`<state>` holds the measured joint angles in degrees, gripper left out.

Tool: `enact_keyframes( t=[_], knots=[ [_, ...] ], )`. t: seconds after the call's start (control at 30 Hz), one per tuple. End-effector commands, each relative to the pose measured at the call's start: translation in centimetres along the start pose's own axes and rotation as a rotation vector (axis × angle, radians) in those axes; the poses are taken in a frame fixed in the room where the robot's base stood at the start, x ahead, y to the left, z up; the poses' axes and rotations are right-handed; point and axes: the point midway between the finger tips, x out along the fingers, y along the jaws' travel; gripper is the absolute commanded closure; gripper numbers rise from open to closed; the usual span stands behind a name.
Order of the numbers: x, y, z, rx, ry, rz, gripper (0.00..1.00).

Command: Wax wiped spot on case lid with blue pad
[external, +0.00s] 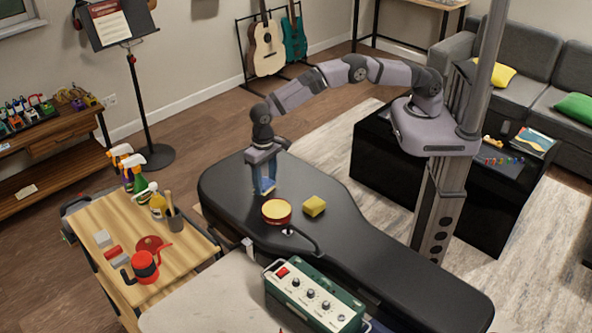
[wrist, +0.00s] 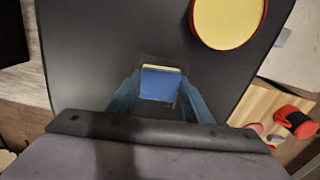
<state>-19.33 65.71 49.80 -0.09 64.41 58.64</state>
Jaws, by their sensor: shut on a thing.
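The black guitar case (external: 330,215) lies flat with its lid up. My gripper (external: 264,188) points down over the wide end of the lid. It is shut on the blue pad (wrist: 160,84), which shows between the fingers in the wrist view with a thin yellow edge on its far side. The pad is at or just above the lid; contact is hard to tell. A slightly dull patch of lid (wrist: 160,61) shows around the pad. An open red tin with pale yellow filling (external: 276,211) sits on the lid to the right; it also shows in the wrist view (wrist: 228,18).
A yellow sponge (external: 314,206) lies on the lid right of the tin. A green control box (external: 315,297) stands in front. A wooden cart (external: 187,258) at left holds spray bottles (external: 133,170) and a red-and-black tool (external: 145,265). The lid's narrow end is clear.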

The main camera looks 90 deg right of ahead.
Motion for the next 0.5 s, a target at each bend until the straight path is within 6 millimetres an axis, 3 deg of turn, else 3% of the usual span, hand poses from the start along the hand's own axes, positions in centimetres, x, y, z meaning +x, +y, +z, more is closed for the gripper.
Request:
enact_keyframes(
  t=[0.5],
  knots=[
    [0.03, -0.04, 0.72, 0.0, 0.0, 0.001, 0.79]
  ],
)
